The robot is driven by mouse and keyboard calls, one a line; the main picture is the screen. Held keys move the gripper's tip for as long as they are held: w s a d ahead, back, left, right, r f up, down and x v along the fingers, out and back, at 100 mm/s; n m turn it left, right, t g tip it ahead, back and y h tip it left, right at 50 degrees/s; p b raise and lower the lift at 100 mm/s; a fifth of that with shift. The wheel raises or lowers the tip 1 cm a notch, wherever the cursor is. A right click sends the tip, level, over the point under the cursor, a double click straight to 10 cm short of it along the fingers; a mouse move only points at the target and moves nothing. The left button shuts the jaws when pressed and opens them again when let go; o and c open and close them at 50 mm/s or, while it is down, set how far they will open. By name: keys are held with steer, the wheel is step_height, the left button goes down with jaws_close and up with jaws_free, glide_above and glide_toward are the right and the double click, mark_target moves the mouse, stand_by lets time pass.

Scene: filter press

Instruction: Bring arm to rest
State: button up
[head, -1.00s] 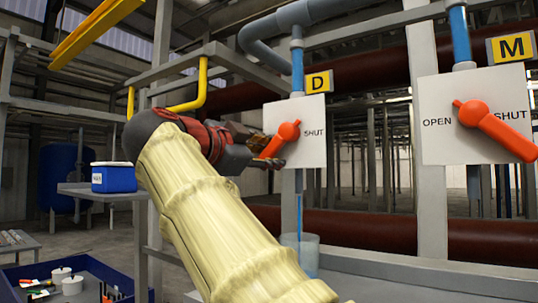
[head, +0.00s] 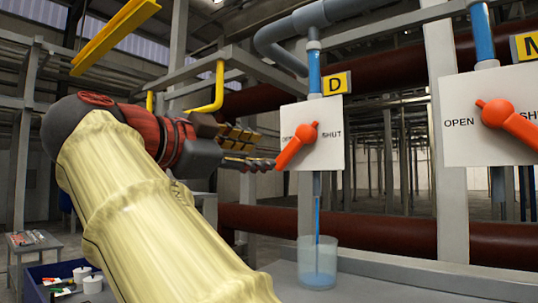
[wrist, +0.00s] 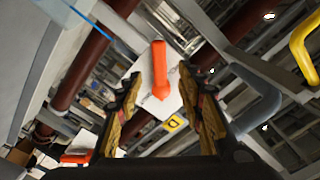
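My gripper (head: 262,150) is open and empty, just left of the orange lever (head: 296,146) on the white plate (head: 326,155) marked D. A gap shows between fingertips and lever in the head view. The lever points down and left; the word SHUT shows on the right of the plate, and the left word is partly covered by the lever. My sleeved arm stretches from the bottom of the picture to the upper left. In the wrist view, the orange lever (wrist: 160,72) appears beyond and between the spread fingers of my gripper (wrist: 160,85).
A clear vessel (head: 317,270) stands below plate D, with blue liquid and a thin blue stream entering it. A second orange lever (head: 507,120) is at right. A yellow rail (head: 218,92) is behind my gripper. A blue tray (head: 45,275) is at lower left.

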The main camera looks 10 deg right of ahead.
steer(key=shift+s+a, duration=0.45)
steer(key=shift+s, duration=0.05)
